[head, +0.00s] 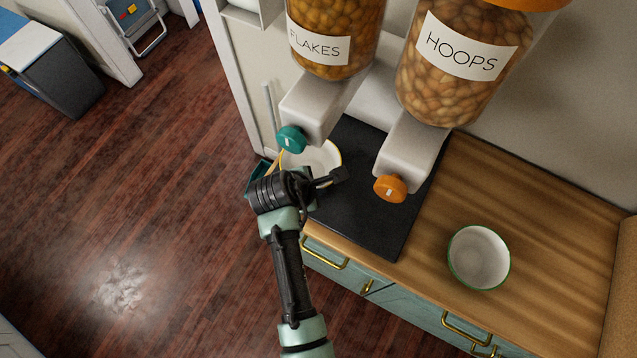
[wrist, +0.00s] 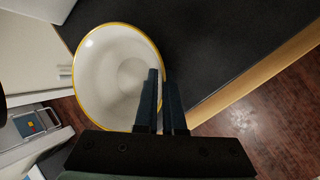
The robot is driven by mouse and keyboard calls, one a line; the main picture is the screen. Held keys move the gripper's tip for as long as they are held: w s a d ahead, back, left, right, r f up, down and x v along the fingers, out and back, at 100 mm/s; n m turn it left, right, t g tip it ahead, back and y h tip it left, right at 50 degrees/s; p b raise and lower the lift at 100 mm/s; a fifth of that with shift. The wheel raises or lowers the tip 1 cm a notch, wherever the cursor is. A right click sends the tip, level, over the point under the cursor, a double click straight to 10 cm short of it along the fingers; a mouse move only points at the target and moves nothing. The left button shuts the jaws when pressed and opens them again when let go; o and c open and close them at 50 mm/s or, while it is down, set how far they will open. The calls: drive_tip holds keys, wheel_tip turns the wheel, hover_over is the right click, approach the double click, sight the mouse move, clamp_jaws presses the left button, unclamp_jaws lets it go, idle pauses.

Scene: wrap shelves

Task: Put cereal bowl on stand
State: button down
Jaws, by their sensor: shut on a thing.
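A white cereal bowl with a yellow rim (head: 318,156) is under the spout with the teal knob, partly hidden by my arm and the spout. In the wrist view the bowl (wrist: 105,62) shows its open inside. My gripper (head: 335,177) is shut on its rim; the fingers (wrist: 162,75) lie at the bowl's right side. The stand's flat black base (head: 375,205) lies on the counter below the dispensers. The bowl overlaps the base's left part in the head view. I cannot tell if it touches the base.
The flakes dispenser (head: 333,35) and hoops dispenser (head: 465,55) overhang the base, with a teal knob (head: 292,139) and orange knob (head: 390,188). A green-rimmed white bowl (head: 479,257) stands on the wooden counter (head: 530,200) at right. Drawer handles (head: 325,255) project from the front.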

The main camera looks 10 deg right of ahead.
drive_tip(key=c, duration=1)
unclamp_jaws()
drive_tip(key=v, duration=1.2)
